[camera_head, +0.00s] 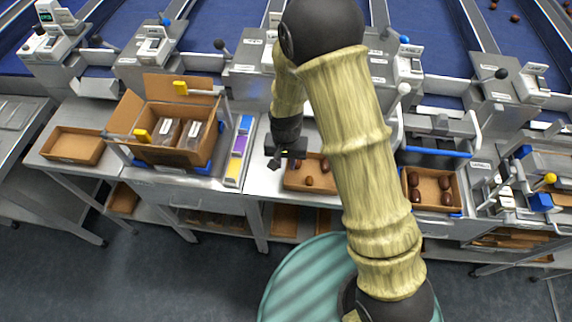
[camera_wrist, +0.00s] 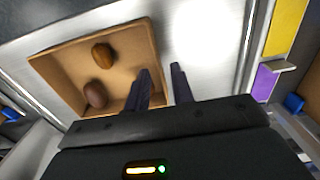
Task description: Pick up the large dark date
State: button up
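A shallow brown tray (camera_head: 290,187) sits on the metal bench beside my gripper; its rim also shows in the wrist view (camera_wrist: 62,50). In the wrist view it holds a dark reddish-brown date (camera_wrist: 95,95) and a lighter, orange-brown date (camera_wrist: 103,54). The darker one looks slightly larger. In the head view small dates (camera_head: 309,181) show in the tray, partly behind my gripper and arm. My gripper (camera_head: 276,163) hangs over the tray's left side. In the wrist view its two fingers (camera_wrist: 161,78) are apart with nothing between them, right of both dates.
Another tray (camera_head: 458,192) with several dark dates stands to the right, past my arm. Bare bench metal lies left of my gripper.

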notch_tip(320, 180, up, 10)
jog(key=b, duration=0.1)
jog(key=shift+f, duration=0.1)
dwell(0.8)
jog(key=s+d+r+t, duration=0.1)
jog(key=s+d+r, duration=0.2)
jog(key=d, duration=0.7)
jog(key=s+d+r+t, duration=0.1)
jog(key=s+d+r, duration=0.3)
jog(key=d, duration=0.6)
jog(key=shift+s+t, duration=0.3)
jog(key=shift+s, duration=0.25)
jog(key=shift+o, duration=1.2)
jog(key=shift+a, duration=0.1)
